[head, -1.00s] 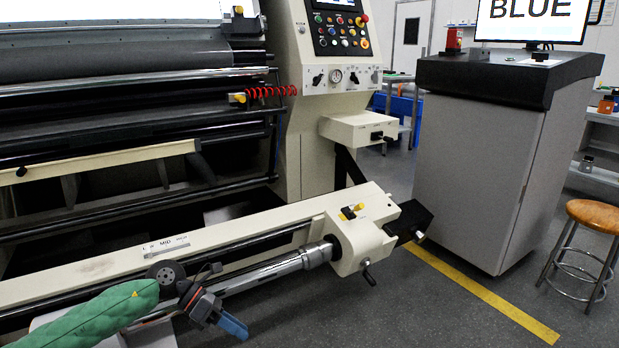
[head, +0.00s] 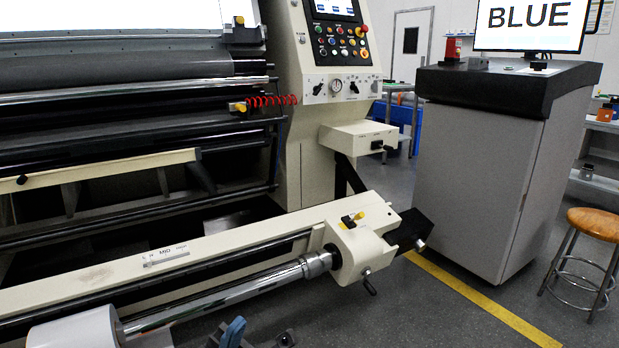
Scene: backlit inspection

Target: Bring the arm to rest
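I see nothing held in the visible part.
The big roller machine (head: 120,75) fills the left, with a cream beam (head: 100,268) and a white roll (head: 75,330) low in front. A grey cabinet (head: 475,150) carries a monitor (head: 530,22) reading BLUE. A wooden stool (head: 592,222) stands right. Floor is free at lower right.

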